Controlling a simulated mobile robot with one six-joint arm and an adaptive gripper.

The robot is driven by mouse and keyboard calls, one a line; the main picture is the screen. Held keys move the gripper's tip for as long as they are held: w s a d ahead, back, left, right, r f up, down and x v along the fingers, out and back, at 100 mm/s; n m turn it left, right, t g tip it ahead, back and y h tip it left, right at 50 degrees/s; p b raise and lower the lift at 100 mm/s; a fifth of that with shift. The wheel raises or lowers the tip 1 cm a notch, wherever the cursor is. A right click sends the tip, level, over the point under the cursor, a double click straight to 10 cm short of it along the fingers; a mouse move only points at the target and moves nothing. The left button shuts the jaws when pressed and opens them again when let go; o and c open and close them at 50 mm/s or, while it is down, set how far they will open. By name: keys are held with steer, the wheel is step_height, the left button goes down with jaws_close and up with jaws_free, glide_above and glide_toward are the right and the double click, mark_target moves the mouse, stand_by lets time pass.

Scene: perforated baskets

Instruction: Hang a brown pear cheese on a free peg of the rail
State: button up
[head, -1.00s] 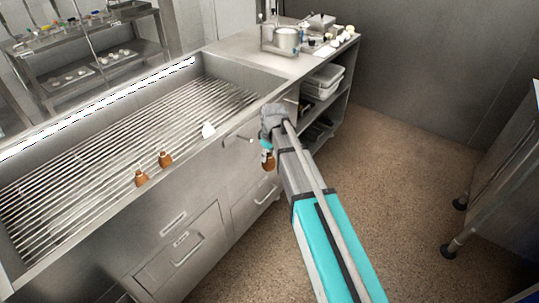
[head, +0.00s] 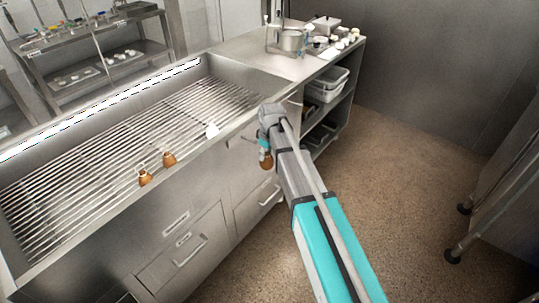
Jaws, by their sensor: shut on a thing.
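Two brown pear cheeses, one nearer the left (head: 145,177) and one to its right (head: 169,159), sit at the front edge of the slatted steel basin. My gripper (head: 264,148) is at the end of my arm, in front of the steel counter's drawers. It is shut on a brown pear cheese (head: 265,162), which hangs below it, clear of the counter. The fingers are small and partly hidden by my arm. I cannot make out a rail with free pegs for certain.
A white piece (head: 212,130) lies on the basin's front edge. A pot (head: 291,40) and small items stand on the counter's far end, above shelves with grey tubs (head: 328,84). The speckled floor between is clear.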

steer(key=w+a+f+b, duration=0.1)
steer(key=w+a, duration=0.4)
steer(key=a, duration=0.1)
steer(key=shift+w+a, duration=0.15)
steer(key=shift+a, duration=0.2)
stand_by(1.2)
steer(key=shift+f, duration=0.15)
stand_by(0.6)
steer(key=o, duration=1.3)
